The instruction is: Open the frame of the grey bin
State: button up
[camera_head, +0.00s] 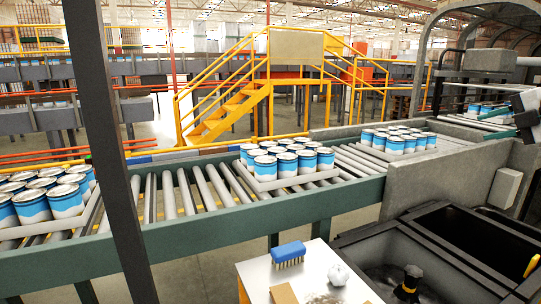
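A dark grey bin (362,243) stands at the lower right, cut off by the bottom edge. Its frame shows as a dark rim around an open top, and I cannot tell whether any part of it is hinged or latched. Inside it is a black bottle with a yellow collar (408,284). A second, darker bin (432,211) adjoins it behind and to the right, with a yellow bar near the right edge. My gripper is not visible. A white and black jointed part at the right edge may belong to my arm.
A roller conveyor (180,195) with a green side rail crosses the view, carrying trays of blue-and-white cans. A small table (255,272) beside the bin holds a blue brush (288,254) and a crumpled white lump (338,274). A dark post stands at left.

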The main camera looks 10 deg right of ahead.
jog(key=s+a+f+n+g, duration=0.5)
jog(key=a+n, duration=0.4)
jog(key=n, duration=0.5)
jog(key=s+a+f+n+g, duration=0.35)
jog(key=a+f+n, duration=0.4)
jog(key=n, duration=0.55)
jog(key=s+a+f+n+g+h, duration=0.1)
jog(key=s+a+f+n, duration=0.2)
jog(key=s+a+n, duration=0.5)
jog(key=s+a+f+n+g+h, duration=0.1)
jog(key=s+a+f+n+h, duration=0.1)
jog(key=s+a+n, duration=0.6)
jog(key=a+n, duration=0.2)
jog(key=n, duration=0.4)
jog(key=shift+s+a+f, duration=0.15)
jog(key=shift+a+f, duration=0.1)
jog(key=shift+f, duration=0.15)
jog(key=shift+a+r+n, duration=0.1)
jog(key=shift+a+n, duration=0.15)
jog(key=shift+n, duration=0.05)
jog(key=c, duration=0.4)
jog(key=shift+a, duration=0.1)
grip_shut()
